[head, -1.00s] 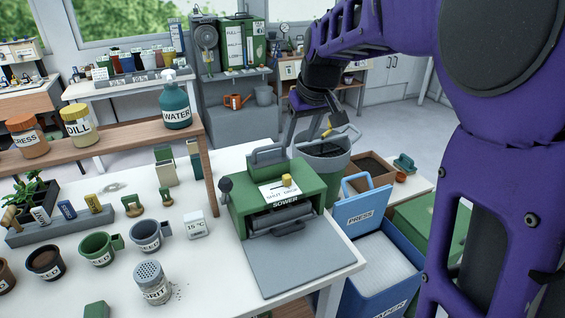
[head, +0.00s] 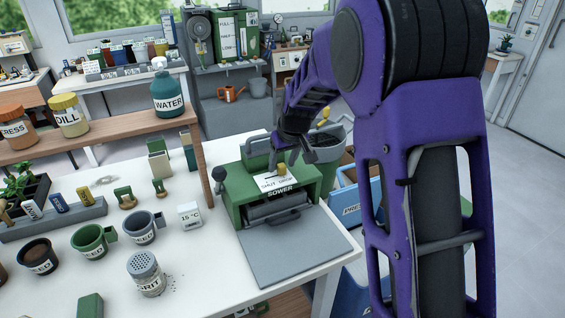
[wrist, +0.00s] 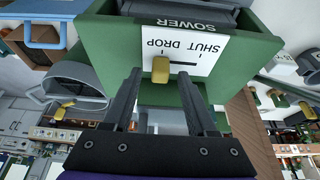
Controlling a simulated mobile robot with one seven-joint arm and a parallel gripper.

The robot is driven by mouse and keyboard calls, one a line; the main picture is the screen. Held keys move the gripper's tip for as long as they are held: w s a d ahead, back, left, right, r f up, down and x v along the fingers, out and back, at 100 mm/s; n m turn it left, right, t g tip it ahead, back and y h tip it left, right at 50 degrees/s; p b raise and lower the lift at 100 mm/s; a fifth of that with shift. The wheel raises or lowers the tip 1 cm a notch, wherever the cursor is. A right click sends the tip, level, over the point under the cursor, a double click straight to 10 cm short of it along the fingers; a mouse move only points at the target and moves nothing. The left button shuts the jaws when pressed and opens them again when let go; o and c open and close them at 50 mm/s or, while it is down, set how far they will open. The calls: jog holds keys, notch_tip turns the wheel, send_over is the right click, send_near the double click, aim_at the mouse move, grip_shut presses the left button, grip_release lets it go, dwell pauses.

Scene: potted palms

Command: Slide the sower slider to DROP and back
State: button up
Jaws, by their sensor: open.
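The green sower (head: 240,192) stands on the white bench, and it fills the top of the wrist view (wrist: 110,50). On its top is a white label (wrist: 205,50) reading SHUT and DROP, with a dark slot line. The yellow slider knob (wrist: 160,69) sits at the DROP end of the line; it also shows in the head view (head: 281,169). My gripper (wrist: 160,77) is open above the sower, its fingertips either side of the knob in the wrist view. I cannot tell whether they touch it. In the head view my gripper (head: 292,158) is just behind the knob.
A grey tray flap (head: 295,245) extends from the sower's front. A dark-knobbed lever (head: 219,174) stands at its left. The grit shaker (head: 147,274), pots and a 15°C display (head: 190,215) stand to the left. A blue press bin (head: 360,205) is to the right.

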grip_shut()
dwell(1.4)
